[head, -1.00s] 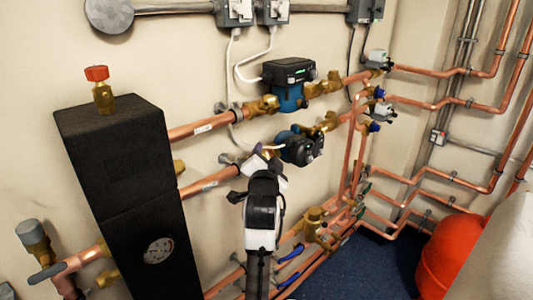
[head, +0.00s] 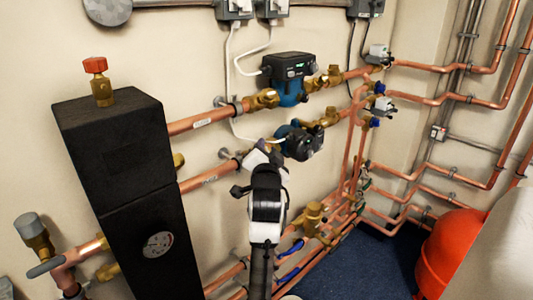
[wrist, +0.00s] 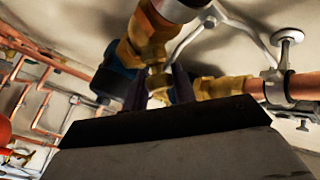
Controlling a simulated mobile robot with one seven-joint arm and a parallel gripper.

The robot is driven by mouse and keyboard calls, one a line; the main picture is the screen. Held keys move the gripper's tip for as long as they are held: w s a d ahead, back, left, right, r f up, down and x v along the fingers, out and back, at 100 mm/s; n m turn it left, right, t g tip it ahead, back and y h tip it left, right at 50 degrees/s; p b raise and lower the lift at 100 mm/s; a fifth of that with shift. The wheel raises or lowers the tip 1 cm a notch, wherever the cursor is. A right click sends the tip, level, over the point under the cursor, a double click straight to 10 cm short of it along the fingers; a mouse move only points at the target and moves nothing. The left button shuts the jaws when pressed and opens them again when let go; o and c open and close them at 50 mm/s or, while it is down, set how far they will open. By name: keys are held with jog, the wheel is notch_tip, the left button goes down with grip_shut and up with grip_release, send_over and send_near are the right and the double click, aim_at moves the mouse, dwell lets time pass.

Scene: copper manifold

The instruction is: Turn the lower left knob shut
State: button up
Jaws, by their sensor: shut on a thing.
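My gripper (head: 263,156) is at the brass valve left of the lower pump (head: 300,142). My arm and gripper cover most of that valve in the head view. In the wrist view, the dark fingers of my gripper (wrist: 158,85) stand on either side of a small part of the brass valve body (wrist: 150,38) and are shut on it. This gripped part is the lower left knob (wrist: 157,82), mostly hidden behind the fingers and the dark gripper housing. Its exact angle cannot be told.
The upper pump (head: 288,77) sits above on its own copper pipe. A tall black block (head: 120,170) with a gauge stands to the left. Lower copper pipes with blue-handled valves (head: 290,249) run below. A red vessel (head: 447,248) stands at the right.

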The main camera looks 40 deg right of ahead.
jog(key=shift+n+t, duration=0.5)
jog(key=o, duration=1)
jog(key=b+v, duration=0.2)
jog(key=v, duration=1.1)
jog(key=shift+s+a+b, duration=0.25)
jog(key=shift+s+b, duration=0.1)
jog(key=shift+b, duration=0.05)
jog(key=shift+r, duration=0.1)
